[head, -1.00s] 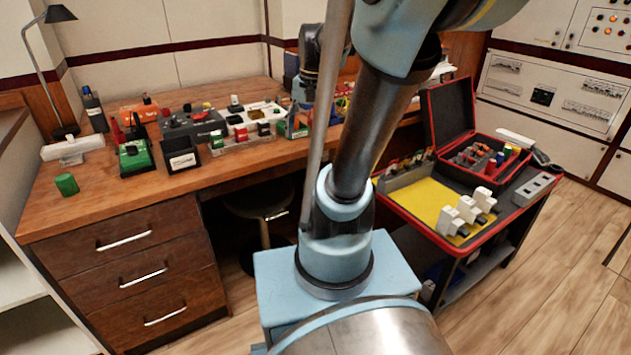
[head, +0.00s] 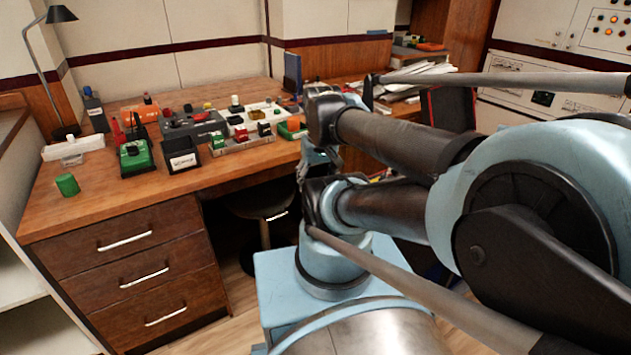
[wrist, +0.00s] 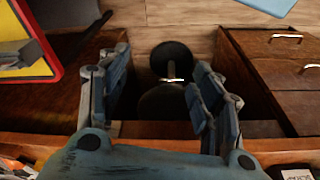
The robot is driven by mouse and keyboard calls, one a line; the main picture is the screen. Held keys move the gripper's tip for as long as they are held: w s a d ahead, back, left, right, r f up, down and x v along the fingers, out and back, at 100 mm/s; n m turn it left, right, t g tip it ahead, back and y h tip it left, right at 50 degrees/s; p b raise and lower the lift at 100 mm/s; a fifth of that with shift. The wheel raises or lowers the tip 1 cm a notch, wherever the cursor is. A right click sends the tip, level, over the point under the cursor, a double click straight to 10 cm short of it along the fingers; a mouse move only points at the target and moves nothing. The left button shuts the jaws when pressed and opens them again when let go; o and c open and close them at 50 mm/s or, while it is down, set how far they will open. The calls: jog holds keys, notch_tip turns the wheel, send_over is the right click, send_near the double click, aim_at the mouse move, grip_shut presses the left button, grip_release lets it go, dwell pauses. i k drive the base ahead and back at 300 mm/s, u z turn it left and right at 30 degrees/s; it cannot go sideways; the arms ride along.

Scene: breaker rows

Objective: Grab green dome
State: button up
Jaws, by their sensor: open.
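A small green piece (head: 67,184) with a short round body stands alone near the front left of the wooden desk in the head view; its exact top shape is hard to tell. My gripper (wrist: 162,68) is open and empty in the wrist view, above the front edge of the desk. In the head view it is partly hidden by my arm, well to the right of the lone green piece. That piece is not visible in the wrist view.
A black lamp (head: 62,125), a white block (head: 72,148) and a black open box (head: 182,155) stand on the desk. A stool (wrist: 172,60) is under it. The desk around the lone green piece is clear. A yellow mat with red rim (wrist: 28,40) shows in the wrist view.

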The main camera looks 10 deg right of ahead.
aim_at(66, 183)
jog(key=u, duration=1.7)
jog(key=k, duration=1.2)
jog(key=z, duration=0.15)
jog(key=i, duration=1.6)
jog(key=z, duration=0.8)
